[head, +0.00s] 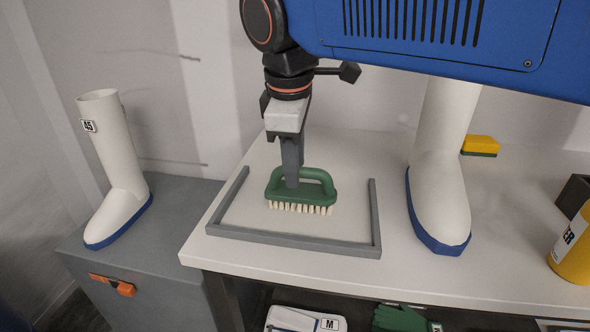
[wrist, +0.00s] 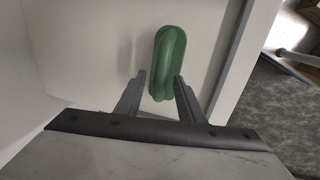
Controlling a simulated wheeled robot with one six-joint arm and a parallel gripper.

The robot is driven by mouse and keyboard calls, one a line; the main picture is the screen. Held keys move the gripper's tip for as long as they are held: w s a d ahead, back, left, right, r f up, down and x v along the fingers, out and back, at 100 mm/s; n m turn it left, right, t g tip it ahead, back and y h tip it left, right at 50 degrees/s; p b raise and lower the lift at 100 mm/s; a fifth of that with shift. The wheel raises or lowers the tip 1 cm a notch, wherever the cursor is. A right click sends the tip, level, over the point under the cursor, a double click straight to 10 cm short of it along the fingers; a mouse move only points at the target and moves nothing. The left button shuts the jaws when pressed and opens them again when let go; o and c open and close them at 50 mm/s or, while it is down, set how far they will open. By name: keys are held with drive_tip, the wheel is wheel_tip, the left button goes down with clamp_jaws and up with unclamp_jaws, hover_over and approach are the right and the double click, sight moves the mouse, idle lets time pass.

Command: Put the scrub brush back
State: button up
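The scrub brush (head: 318,190) has a green body with a looped handle and pale bristles pointing down. It is upright inside a grey three-sided frame (head: 290,239) on the white bench top. My gripper (head: 292,183) points down at the brush from above, its fingers in front of the handle's left part in the head view. In the wrist view the green handle (wrist: 167,60) lies between and beyond the two fingertips of my gripper (wrist: 160,76). The fingers are spread, with a gap visible on the left side. The brush's bristles are hidden there.
A white boot (head: 440,200) stands on the bench right of the frame, with a yellow-green sponge (head: 480,145) behind it. A yellow container (head: 574,250) is at the right edge. Another boot (head: 117,170) stands on a grey cabinet (head: 160,235) at left. Green gloves (head: 400,319) lie below.

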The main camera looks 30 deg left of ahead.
sight(292, 197)
drive_tip(key=v, duration=1)
drive_tip(key=shift+s, duration=0.1)
